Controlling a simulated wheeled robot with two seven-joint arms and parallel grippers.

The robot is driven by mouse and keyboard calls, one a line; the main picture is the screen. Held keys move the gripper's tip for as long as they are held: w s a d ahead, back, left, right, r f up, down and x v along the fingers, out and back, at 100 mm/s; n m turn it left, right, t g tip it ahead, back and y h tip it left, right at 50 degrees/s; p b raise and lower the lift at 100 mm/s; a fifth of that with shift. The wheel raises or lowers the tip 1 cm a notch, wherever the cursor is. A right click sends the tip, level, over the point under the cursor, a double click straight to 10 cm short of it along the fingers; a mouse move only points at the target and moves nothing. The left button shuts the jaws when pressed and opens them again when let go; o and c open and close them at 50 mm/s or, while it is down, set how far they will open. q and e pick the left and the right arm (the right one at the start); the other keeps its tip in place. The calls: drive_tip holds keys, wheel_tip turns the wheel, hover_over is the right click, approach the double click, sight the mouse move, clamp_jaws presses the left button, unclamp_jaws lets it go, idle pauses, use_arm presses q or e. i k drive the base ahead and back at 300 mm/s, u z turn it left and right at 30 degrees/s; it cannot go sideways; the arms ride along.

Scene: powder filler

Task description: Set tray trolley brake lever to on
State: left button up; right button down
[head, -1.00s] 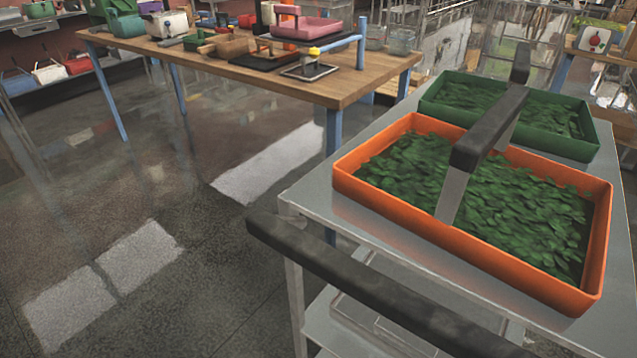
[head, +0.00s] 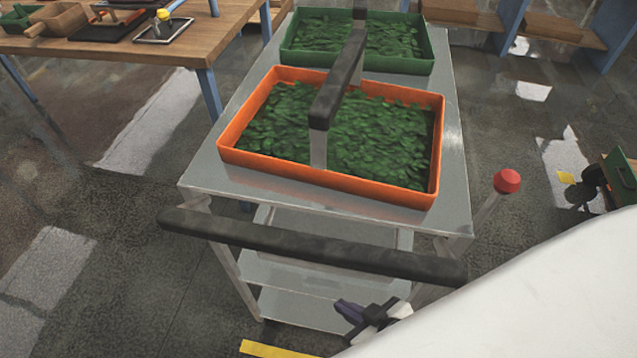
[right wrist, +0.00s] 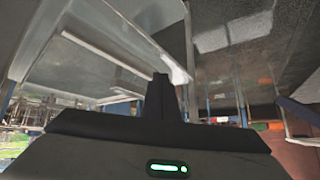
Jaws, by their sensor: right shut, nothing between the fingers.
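The tray trolley (head: 455,150) is a grey metal cart in the middle of the head view, with a black push handle (head: 310,247) across its near end. A lever with a red ball knob (head: 507,182) on a grey shaft rises at the trolley's right near corner, tilted with its knob up and to the right. My right gripper (head: 350,311) is low in front of the trolley, below the handle and apart from the lever. It is shut and empty; its fingers also show in the right wrist view (right wrist: 161,95). My left gripper is not in view.
An orange tray (head: 229,148) and a green tray (head: 428,68) of leaves stand on the trolley top. A wooden table (head: 205,50) is at the upper left. My white arm covers the lower right.

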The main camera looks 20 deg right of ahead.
sight(507, 182)
drive_tip(key=u, duration=1.7)
drive_tip(key=k, duration=0.95)
drive_tip(key=u, duration=1.55)
drive_tip(key=k, duration=0.8)
drive_tip(key=z, duration=3)
